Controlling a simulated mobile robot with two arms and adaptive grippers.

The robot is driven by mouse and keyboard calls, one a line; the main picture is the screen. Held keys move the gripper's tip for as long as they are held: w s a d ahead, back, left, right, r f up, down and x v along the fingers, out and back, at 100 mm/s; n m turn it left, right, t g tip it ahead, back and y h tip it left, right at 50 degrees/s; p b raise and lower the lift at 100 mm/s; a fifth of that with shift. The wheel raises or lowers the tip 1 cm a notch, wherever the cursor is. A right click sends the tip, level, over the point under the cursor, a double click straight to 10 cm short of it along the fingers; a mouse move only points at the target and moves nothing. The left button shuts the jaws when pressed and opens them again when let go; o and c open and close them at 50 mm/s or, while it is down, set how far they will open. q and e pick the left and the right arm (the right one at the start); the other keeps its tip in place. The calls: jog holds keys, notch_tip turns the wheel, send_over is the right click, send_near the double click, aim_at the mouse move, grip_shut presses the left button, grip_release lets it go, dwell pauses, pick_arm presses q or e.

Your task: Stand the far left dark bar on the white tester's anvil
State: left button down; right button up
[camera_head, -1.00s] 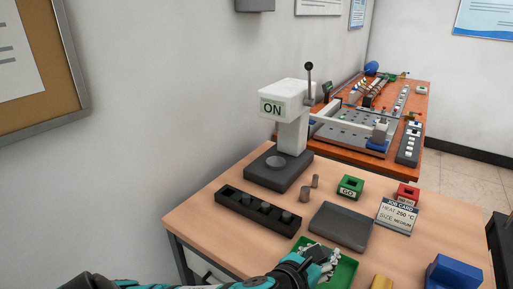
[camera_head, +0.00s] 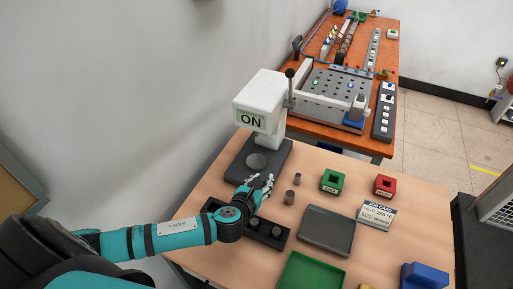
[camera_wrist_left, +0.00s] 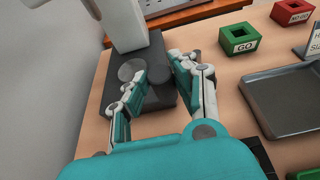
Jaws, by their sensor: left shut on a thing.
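The white tester (camera_head: 258,98) has an "ON" display and a dark base (camera_head: 236,165). Its round grey anvil (camera_head: 257,161) is on the base; in the left wrist view the anvil (camera_wrist_left: 128,70) lies just beyond the left finger. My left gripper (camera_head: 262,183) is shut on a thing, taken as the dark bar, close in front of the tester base. The held piece is mostly hidden by the fingers, so its tilt is unclear. In the left wrist view the gripper (camera_wrist_left: 158,80) is over the base edge. The black rack (camera_head: 280,242) is partly under my arm. My right gripper is out of view.
Two small grey cylinders (camera_head: 289,197) stand right of the gripper. A grey tray (camera_head: 327,231), green tray (camera_head: 308,277), green GO block (camera_head: 332,181), red block (camera_head: 384,186) and job card (camera_head: 377,214) lie further right. A lever (camera_head: 290,85) rises beside the tester head.

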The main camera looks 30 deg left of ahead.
pick_arm(q)
jog(key=shift+w+a, duration=0.3)
jog(key=shift+a, duration=0.2)
jog(key=w+a+b, duration=0.2)
jog(key=w, duration=0.2)
jog(key=w+a+f+b, duration=0.1)
jog(key=w+a+b, duration=0.1)
jog(key=w+a, duration=0.1)
jog(key=w+a+f+b, duration=0.1)
jog(key=w+a+b, duration=0.1)
jog(key=w, duration=0.3)
jog(key=shift+w+a, duration=0.2)
jog(key=shift+a, duration=0.45)
jog(key=shift+w+a+r, duration=0.1)
jog(key=shift+w+a, duration=0.05)
jog(key=shift+w, duration=0.1)
jog(key=shift+b, duration=0.4)
notch_tip(320, 180, down, 4)
jog(key=b, duration=0.4)
jog(key=shift+r, duration=0.25)
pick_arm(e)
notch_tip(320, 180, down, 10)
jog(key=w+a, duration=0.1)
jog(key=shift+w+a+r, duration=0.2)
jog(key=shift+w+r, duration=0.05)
pick_arm(q)
jog(key=shift+r, duration=0.1)
